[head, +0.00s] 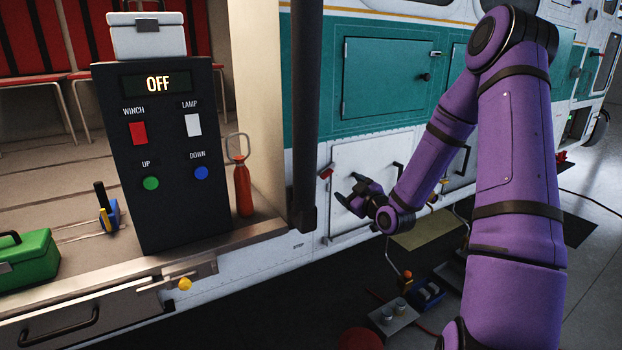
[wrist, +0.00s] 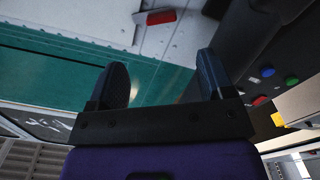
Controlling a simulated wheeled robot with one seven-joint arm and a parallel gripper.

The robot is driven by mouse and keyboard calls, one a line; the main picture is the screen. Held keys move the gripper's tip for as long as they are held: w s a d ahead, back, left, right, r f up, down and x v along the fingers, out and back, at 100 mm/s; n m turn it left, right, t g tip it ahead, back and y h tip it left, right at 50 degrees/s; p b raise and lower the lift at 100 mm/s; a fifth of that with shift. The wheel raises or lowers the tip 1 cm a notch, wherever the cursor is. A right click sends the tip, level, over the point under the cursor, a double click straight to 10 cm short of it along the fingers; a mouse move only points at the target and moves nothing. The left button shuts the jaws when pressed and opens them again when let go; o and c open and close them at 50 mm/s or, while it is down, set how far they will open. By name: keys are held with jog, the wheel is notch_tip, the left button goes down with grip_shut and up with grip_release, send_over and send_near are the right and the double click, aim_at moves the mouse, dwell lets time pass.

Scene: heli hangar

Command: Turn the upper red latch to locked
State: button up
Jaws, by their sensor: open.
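A red latch (head: 326,172) sits at the upper left corner of a white panel door (head: 362,155) on the helicopter's side. It lies slightly tilted, and it also shows in the wrist view (wrist: 161,17) at the top, beyond the fingertips. My gripper (head: 346,187) is open and empty, just below and right of the latch in the head view, apart from it in the wrist view. The wrist view shows both dark fingers (wrist: 160,65) spread with nothing between them. I cannot make out a second red latch on this door; my arm covers part of its right side.
A black control box (head: 160,215) reading OFF stands at the left, with a red cylinder (head: 243,190) beside it. A dark vertical post (head: 304,110) stands left of the latch. A black handle (head: 398,172) is on the door's right side. Small items lie on the floor below.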

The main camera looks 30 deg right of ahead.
aim_at(329, 175)
jog(key=w, duration=1)
jog(key=shift+w+a, duration=0.25)
jog(key=shift+w, duration=0.05)
jog(key=c, duration=0.9)
